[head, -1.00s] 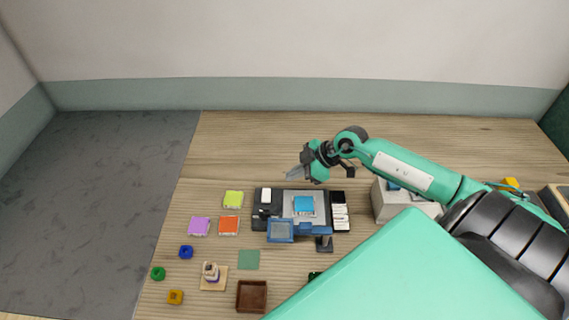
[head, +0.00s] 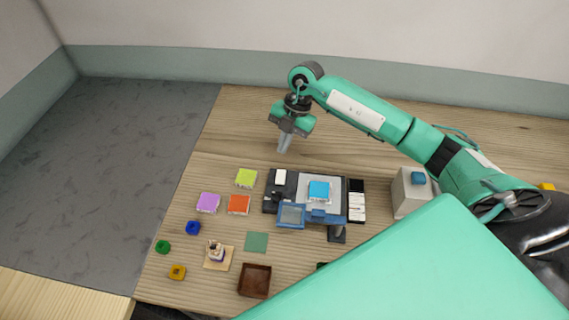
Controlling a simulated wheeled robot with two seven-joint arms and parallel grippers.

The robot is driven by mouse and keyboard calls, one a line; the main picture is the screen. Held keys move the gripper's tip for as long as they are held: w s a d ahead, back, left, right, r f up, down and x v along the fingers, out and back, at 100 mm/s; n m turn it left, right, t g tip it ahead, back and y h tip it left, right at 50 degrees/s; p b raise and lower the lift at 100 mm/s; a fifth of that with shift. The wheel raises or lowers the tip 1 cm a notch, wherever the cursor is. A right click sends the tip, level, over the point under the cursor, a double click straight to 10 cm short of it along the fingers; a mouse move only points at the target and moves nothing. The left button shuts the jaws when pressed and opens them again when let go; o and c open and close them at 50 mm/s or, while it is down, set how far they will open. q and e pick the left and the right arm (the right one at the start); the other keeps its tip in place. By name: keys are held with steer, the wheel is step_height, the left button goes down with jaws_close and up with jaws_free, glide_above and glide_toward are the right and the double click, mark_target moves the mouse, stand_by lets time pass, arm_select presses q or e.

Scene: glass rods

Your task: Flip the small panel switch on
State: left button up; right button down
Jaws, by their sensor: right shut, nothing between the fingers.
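A dark panel device (head: 270,206) stands on the wooden table near the middle of the head view. My left gripper is not in view.
Blue frames (head: 291,215) stand at the device's front edge, and a blue square (head: 319,190) lies on its grey plate. A pale box (head: 409,199) stands to the right. Coloured blocks, a green square (head: 256,242) and a brown tray (head: 254,281) lie left and in front.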

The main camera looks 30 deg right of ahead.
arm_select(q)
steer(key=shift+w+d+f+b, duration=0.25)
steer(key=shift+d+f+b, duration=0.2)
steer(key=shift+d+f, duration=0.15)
arm_select(e)
steer(key=w+r+n+h, duration=0.1)
steer(key=n, duration=0.1)
steer(key=w+d+r+n+g+h, duration=0.1)
steer(key=r+n, duration=0.1)
steer(key=shift+w+r+g, duration=0.15)
steer(key=shift+r+g, duration=0.1)
steer(key=shift+g, duration=0.05)
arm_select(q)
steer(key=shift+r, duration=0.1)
arm_select(e)
steer(key=p, duration=0.4)
glide_above(282, 174)
step_height(282, 174, down, 10)
steer(key=shift+r, duration=0.1)
steer(key=f, duration=0.1)
steer(key=f+p, duration=0.1)
steer(key=f, duration=0.1)
steer(key=shift+w+d+f+p, duration=0.1)
steer(key=shift+w+d+p, duration=0.1)
steer(key=shift+w+p, duration=0.1)
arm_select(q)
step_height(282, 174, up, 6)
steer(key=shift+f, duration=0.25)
arm_select(e)
steer(key=shift+f, duration=0.4)
